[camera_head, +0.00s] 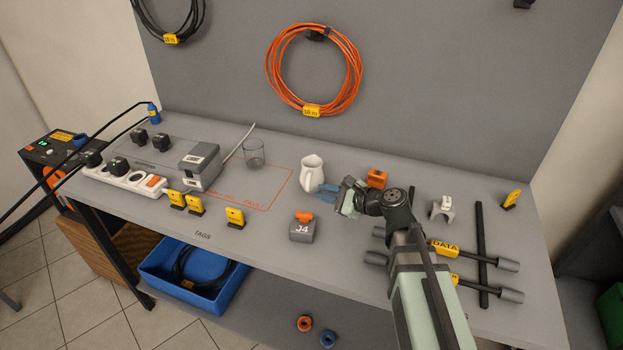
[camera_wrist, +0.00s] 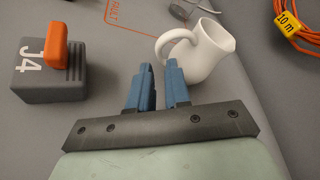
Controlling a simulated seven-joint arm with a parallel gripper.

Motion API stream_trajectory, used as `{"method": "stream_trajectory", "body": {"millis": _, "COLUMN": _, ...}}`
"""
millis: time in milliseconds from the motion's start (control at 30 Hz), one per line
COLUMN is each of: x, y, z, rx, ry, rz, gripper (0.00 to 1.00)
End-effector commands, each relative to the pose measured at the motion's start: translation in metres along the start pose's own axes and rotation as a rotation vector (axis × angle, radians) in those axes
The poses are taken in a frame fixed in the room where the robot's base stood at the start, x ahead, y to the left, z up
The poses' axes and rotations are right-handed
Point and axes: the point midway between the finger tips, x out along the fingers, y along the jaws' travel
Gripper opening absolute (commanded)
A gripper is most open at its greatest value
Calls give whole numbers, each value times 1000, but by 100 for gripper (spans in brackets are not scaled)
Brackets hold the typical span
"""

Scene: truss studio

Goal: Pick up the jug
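The white jug (camera_head: 312,174) stands upright on the grey bench, just left of my gripper in the head view. In the wrist view the jug (camera_wrist: 205,50) is ahead of the fingertips, with its handle (camera_wrist: 172,45) toward them and its spout to the right. My gripper (camera_head: 324,194) has blue fingers, which show in the wrist view (camera_wrist: 161,72) with a narrow gap between them. It is open and holds nothing. The fingertips are close to the handle; I cannot tell whether they touch it.
A grey J4 block (camera_head: 302,231) with an orange top stands left of my gripper. An orange block (camera_head: 377,178) is behind my wrist. A clear glass (camera_head: 254,154) stands left of the jug. DATA-labelled rods (camera_head: 468,253) lie right.

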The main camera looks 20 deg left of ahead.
Motion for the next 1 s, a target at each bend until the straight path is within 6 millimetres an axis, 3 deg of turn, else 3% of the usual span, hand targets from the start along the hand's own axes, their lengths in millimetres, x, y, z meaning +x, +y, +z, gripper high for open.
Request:
{"method": "stream_trajectory", "body": {"millis": 300, "x": 40, "y": -1, "z": 0, "rx": 0, "ry": 0, "rz": 0, "gripper": 17}}
{"method": "stream_trajectory", "body": {"millis": 533, "x": 40, "y": 0, "z": 0, "rx": 0, "ry": 0, "rz": 0, "gripper": 17}}
{"method": "stream_trajectory", "body": {"millis": 733, "x": 40, "y": 0, "z": 0, "rx": 0, "ry": 0, "rz": 0, "gripper": 0}}
{"method": "stream_trajectory", "body": {"millis": 1000, "x": 40, "y": 0, "z": 0, "rx": 0, "ry": 0, "rz": 0, "gripper": 0}}
